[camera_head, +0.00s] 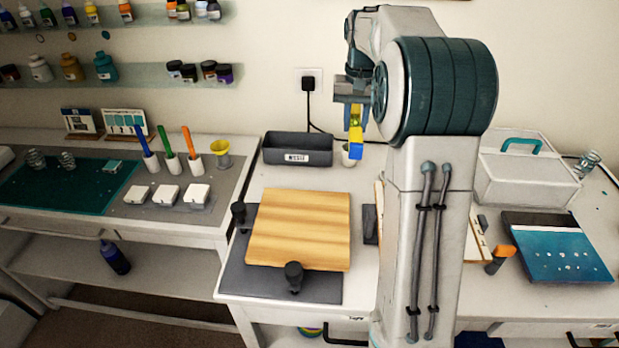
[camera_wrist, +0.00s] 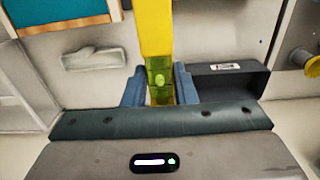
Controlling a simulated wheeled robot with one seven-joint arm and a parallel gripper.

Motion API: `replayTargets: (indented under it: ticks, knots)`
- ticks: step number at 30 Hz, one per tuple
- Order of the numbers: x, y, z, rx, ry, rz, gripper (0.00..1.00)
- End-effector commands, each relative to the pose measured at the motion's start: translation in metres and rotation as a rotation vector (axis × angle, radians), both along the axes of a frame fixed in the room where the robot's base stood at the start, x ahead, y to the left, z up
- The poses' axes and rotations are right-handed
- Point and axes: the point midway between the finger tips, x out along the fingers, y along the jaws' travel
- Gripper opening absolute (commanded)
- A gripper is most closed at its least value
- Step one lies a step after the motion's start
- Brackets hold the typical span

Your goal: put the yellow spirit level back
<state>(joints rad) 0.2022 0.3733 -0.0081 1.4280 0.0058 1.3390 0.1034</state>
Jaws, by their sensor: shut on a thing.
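The yellow spirit level (camera_head: 355,130) is held up above the back of the right-hand workbench, hanging below my gripper (camera_head: 352,92), with a blue end at its bottom. In the wrist view, the level (camera_wrist: 155,35) stands between the two blue-grey fingers of my gripper (camera_wrist: 160,88), which are shut on it. A green vial shows in its body between the fingers. The level appears clear of the bench in the camera head view. My arm hides part of the bench below and right of it.
A wooden board (camera_head: 300,230) lies on a grey mat at the front. A white caddy (camera_head: 525,185) and a blue panel (camera_head: 560,250) occupy the right side.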

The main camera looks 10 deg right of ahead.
Motion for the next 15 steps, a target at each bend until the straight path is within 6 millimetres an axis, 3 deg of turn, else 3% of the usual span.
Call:
replayTargets:
  ticks: [5,15]
  knots:
    - [0.012,-0.001,-0.006,-0.003,0.002,0.002,0.00]
    - [0.050,0.060,-0.047,-0.002,0.004,0.005,0.00]
